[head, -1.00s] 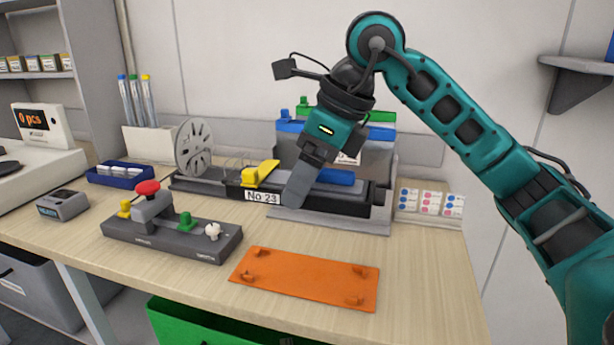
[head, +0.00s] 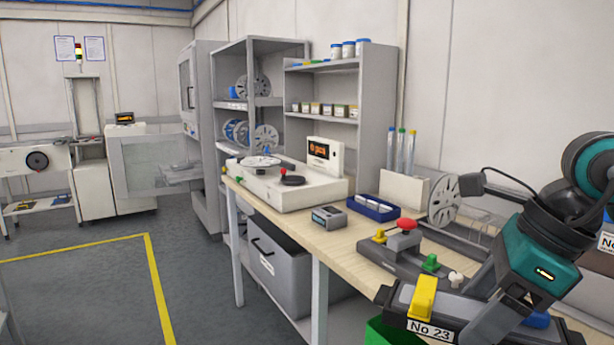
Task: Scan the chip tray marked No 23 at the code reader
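The thing marked No 23 (head: 450,304) is a long dark body with a yellow lever and a white label, at the lower right; it looks more like a feeder than a flat tray. My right gripper (head: 490,318) is shut on it, and its far finger is hidden. It appears raised in front of the bench's front edge. A small grey box with a dark display (head: 328,217) stands near the bench's front edge, left of it; it may be the code reader. My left gripper is out of view.
A grey fixture with a red knob (head: 402,240) lies between the grey box and my gripper. Behind are a blue tray (head: 374,209), a reel (head: 444,201) and a white counter (head: 285,185). A green bin (head: 388,334) is below. Floor at left is open.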

